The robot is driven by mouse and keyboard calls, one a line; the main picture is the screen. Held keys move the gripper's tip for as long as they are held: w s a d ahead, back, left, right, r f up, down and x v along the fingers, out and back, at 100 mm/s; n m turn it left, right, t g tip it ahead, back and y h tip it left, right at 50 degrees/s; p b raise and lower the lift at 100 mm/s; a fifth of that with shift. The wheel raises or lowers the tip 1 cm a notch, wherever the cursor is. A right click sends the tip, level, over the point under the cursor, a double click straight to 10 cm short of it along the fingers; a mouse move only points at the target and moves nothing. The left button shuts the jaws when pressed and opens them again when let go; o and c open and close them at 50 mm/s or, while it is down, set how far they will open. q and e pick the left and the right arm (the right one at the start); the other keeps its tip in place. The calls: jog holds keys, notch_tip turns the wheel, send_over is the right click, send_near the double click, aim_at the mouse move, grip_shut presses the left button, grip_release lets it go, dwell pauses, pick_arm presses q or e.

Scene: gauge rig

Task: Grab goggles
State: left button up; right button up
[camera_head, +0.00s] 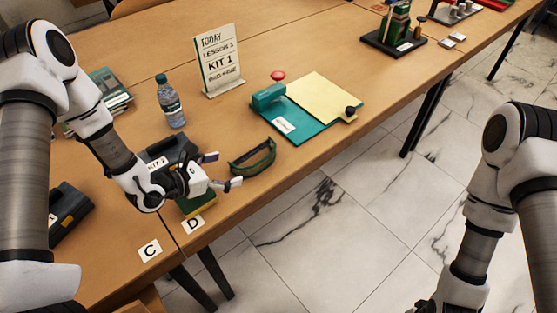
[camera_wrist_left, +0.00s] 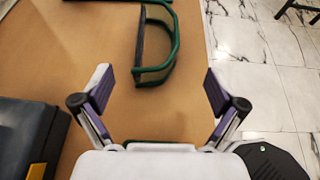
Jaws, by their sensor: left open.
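The goggles (camera_head: 253,157) have a green frame and a dark lens and rest on the wooden table near its front edge.
A dark case (camera_head: 168,150) stands close behind my left gripper, and a green and yellow block (camera_head: 196,206) is partly hidden below it. A bottle (camera_head: 171,104), a kit sign (camera_head: 218,62) and a teal board (camera_head: 300,118) stand around. Bare table lies beside the goggles.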

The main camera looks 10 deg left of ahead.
aim_at(242, 165)
pick_arm(q)
jog(key=shift+w+a+f, duration=0.15)
jog(key=shift+a+f, duration=0.1)
jog(key=shift+f, duration=0.05)
jog(key=shift+w+f, duration=0.1)
jog(key=shift+w, duration=0.15)
jog(key=x, duration=0.2)
jog(key=d+p+x, duration=0.1)
jog(key=x, duration=0.2)
jog(key=shift+s, duration=0.1)
jog(key=shift+w+d, duration=0.2)
jog(key=shift+w, duration=0.1)
jog(key=shift+a+f, duration=0.1)
jog(key=shift+a, duration=0.15)
jog(key=c, duration=1.2)
pick_arm(e)
jog(key=shift+s+a+r, duration=0.15)
jog(key=shift+a+r, duration=0.1)
jog(key=shift+r, duration=0.45)
